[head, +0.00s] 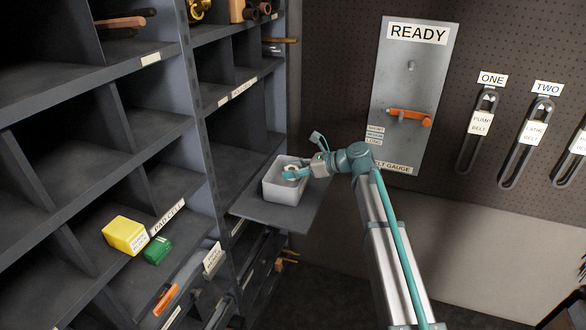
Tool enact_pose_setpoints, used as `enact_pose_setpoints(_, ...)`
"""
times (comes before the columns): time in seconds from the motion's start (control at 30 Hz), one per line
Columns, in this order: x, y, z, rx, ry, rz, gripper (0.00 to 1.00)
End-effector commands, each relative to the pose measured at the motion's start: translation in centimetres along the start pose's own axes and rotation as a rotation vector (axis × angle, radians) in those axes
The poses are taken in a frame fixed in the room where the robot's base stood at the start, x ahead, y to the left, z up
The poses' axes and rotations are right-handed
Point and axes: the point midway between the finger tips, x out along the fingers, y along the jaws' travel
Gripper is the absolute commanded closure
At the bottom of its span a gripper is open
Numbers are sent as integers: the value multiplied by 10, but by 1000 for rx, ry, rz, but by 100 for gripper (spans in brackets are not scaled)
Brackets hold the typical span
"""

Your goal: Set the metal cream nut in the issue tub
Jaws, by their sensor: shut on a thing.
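A white open-topped tub (283,191), the only tub in view, stands on a grey pull-out shelf at the right end of the pigeonhole rack. At this size I cannot tell whether the nut touches the tub's inside.
The grey shelf (254,211) has bare room around the tub. The rack's bins on the left hold a yellow box (125,236), a green block (157,250) and an orange-handled tool (166,298). A gauge panel (412,95) hangs on the pegboard wall.

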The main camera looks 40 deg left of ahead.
Motion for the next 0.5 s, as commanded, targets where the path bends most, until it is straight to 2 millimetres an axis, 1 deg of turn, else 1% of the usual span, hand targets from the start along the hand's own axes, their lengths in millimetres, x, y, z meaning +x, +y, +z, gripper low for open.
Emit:
enact_pose_setpoints(0.37, 3, 0, -6, 0, -1, -1, 99)
enact_pose_setpoints(0.4, 3, 0, -6, 0, 0, 0, 48)
enact_pose_setpoints(0.47, 3, 0, -6, 0, 0, 0, 38)
enact_pose_setpoints(0.5, 3, 0, -6, 0, 0, 0, 31)
